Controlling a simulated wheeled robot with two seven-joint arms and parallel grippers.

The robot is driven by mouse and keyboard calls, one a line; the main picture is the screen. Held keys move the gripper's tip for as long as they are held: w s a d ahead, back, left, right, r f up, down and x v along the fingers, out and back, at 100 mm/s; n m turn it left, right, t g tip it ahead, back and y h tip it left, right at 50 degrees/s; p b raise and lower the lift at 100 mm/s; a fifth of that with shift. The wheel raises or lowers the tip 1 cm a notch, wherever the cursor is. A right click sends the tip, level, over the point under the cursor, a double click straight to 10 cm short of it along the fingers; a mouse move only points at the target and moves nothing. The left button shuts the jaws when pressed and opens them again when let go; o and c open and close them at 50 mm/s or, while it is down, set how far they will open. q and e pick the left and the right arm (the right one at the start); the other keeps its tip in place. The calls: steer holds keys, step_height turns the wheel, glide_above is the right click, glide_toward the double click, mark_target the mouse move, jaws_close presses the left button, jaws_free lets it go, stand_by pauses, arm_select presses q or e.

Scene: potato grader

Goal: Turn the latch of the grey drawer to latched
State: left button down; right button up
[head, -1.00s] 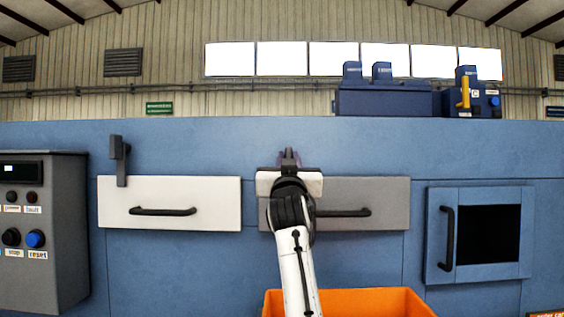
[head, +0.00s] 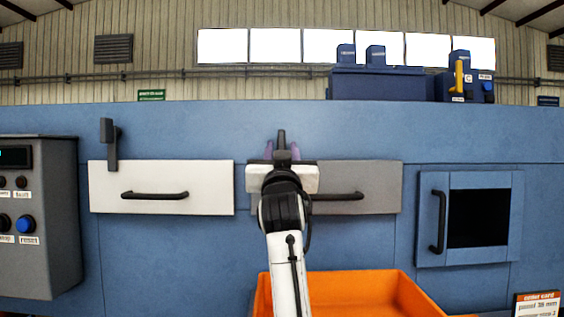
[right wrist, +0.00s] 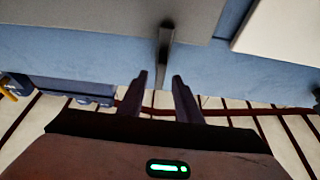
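The grey drawer (head: 385,187) is closed in the blue machine front, with a dark bar handle (head: 338,197). Its dark latch (head: 282,138) stands upright at the drawer's top edge, left of the handle; its lower part is hidden behind my gripper. My right gripper (head: 282,154) is in front of the latch, pointing at the panel. In the right wrist view, the latch (right wrist: 165,42) reaches down between the two fingertips of the right gripper (right wrist: 160,77), with gaps showing, so the fingers are open around its end. Contact cannot be told. My left gripper is out of view.
A white drawer (head: 210,185) with its own upright latch (head: 109,145) is at left. A control box (head: 50,265) stands farther left. An orange bin (head: 350,285) sits below the grey drawer. A framed dark opening (head: 432,190) with a handle is at right.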

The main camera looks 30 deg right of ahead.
steer(key=v, duration=0.5)
steer(key=shift+r, duration=0.1)
stand_by(0.3)
